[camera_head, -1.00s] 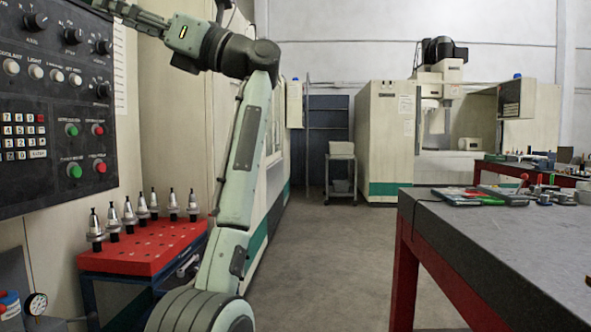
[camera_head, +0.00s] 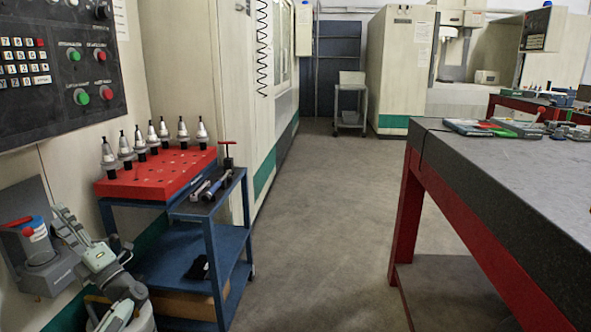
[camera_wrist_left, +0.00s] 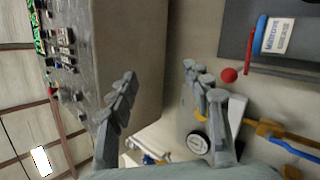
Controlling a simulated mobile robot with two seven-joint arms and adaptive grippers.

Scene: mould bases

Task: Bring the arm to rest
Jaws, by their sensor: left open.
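My left arm (camera_head: 105,265) is low at the bottom left of the head view, folded beside the wall. My left gripper (camera_head: 62,224) points up and away there, small and partly blended with the arm. In the left wrist view its two grey fingers (camera_wrist_left: 159,70) stand well apart, with nothing between them. A white-labelled canister with a blue top (camera_head: 36,236) is just left of the gripper; it also shows at the upper right of the left wrist view (camera_wrist_left: 276,36). My right arm and gripper are not in view.
A blue cart (camera_head: 207,222) with a red tool-holder block (camera_head: 155,178) stands right of the arm. Several tool holders stand on the block. A control panel (camera_head: 60,70) is above. A grey-topped bench (camera_head: 500,175) is at right. The floor between (camera_head: 320,220) is clear.

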